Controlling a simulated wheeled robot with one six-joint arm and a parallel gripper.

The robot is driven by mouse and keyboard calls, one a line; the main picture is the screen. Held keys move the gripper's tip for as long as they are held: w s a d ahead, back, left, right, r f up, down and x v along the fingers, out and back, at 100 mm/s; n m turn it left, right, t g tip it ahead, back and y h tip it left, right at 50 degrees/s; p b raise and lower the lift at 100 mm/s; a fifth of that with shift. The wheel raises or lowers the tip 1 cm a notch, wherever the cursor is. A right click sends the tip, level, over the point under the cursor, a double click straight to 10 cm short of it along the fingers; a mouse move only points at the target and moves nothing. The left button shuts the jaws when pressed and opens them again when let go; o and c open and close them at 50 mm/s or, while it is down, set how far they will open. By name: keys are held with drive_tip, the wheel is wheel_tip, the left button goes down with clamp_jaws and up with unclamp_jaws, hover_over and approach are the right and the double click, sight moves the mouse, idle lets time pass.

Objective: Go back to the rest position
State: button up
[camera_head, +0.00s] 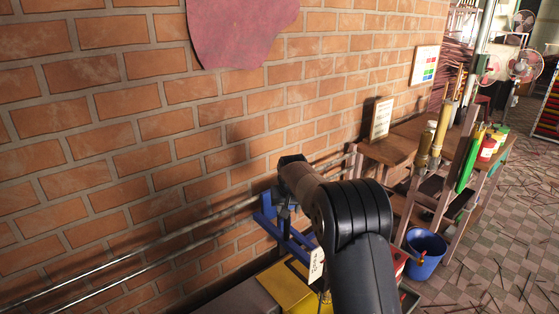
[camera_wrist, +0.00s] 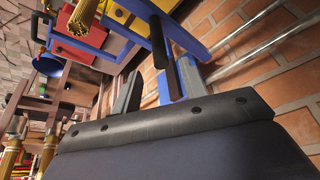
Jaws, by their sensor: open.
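My gripper shows in the wrist view (camera_wrist: 158,88), with its two grey fingers apart. In the head view my arm reaches toward the brick wall, and its wrist end is just above a blue frame (camera_head: 268,219). The blue frame also shows in the wrist view (camera_wrist: 158,45), running up between and beyond the fingers. A black bar (camera_wrist: 163,62) appears in the gap between the fingers; I cannot tell whether they touch it. My arm hides part of the blue frame in the head view.
Metal pipes (camera_head: 150,262) run along the brick wall (camera_head: 120,150). A yellow box (camera_head: 290,290) lies low beside my arm. A wooden table (camera_head: 390,150) and a blue bucket (camera_head: 424,254) stand to the right. Tiled floor (camera_head: 490,230) with scattered sticks lies further right.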

sight(286, 223)
drive_tip(key=x, duration=0.9)
drive_tip(key=shift+w+f, duration=0.1)
drive_tip(key=shift+f, duration=0.3)
drive_tip(key=shift+a, duration=0.15)
